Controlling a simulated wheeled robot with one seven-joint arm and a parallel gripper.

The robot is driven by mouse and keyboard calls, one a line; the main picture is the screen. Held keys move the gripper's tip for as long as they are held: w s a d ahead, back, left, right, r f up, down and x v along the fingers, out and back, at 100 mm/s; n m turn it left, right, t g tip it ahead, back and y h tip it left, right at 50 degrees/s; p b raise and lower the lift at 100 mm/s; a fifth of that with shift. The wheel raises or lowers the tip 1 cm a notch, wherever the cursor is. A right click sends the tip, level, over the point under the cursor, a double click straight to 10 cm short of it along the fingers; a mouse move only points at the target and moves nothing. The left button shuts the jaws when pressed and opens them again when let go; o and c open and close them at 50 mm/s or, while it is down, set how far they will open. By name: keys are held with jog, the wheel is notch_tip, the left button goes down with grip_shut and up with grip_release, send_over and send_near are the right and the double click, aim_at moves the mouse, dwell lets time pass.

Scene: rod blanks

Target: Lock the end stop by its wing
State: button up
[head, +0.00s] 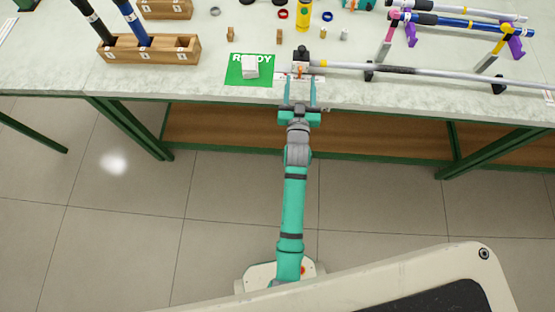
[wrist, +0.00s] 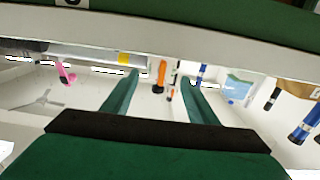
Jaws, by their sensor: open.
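The end stop (head: 302,55) shows in the head view as a small dark block on the bench, at the left end of a long grey rod (head: 440,73). Its orange wing (head: 299,71) points toward the bench's front edge. In the wrist view the orange wing (wrist: 161,72) appears between and beyond my fingertips. My gripper (head: 300,82) is open and empty at the front edge of the bench, one finger on each side of the wing. I cannot tell whether a finger touches it.
A green READY mat (head: 235,77) with a white block (head: 250,66) lies left of my gripper. Black supports (head: 369,71) carry the rod. A wooden rack (head: 170,53) stands at left; more rods rest on coloured stands (head: 411,32) at right. Small parts lie behind.

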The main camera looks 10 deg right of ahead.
jog(key=s+a+f+y, duration=0.1)
jog(key=s+a, duration=0.3)
jog(key=s, duration=0.5)
jog(key=s+a+f+n+y, duration=0.1)
jog(key=s+a, duration=0.4)
jog(key=s, duration=0.4)
jog(key=s+a+f+n+y, duration=0.1)
jog(key=s+a, duration=0.3)
jog(key=s, duration=0.5)
jog(key=shift+s+a+f+g, duration=0.2)
jog(key=shift+s+g, duration=0.1)
jog(key=shift+g, duration=0.1)
jog(key=s+a+r+y, duration=0.1)
jog(key=s+a+r, duration=0.1)
jog(key=s, duration=0.5)
jog(key=s+a+r+n+g+y, duration=0.1)
jog(key=s+a+r, duration=0.2)
jog(key=s, duration=0.4)
jog(key=shift+a+r, duration=0.3)
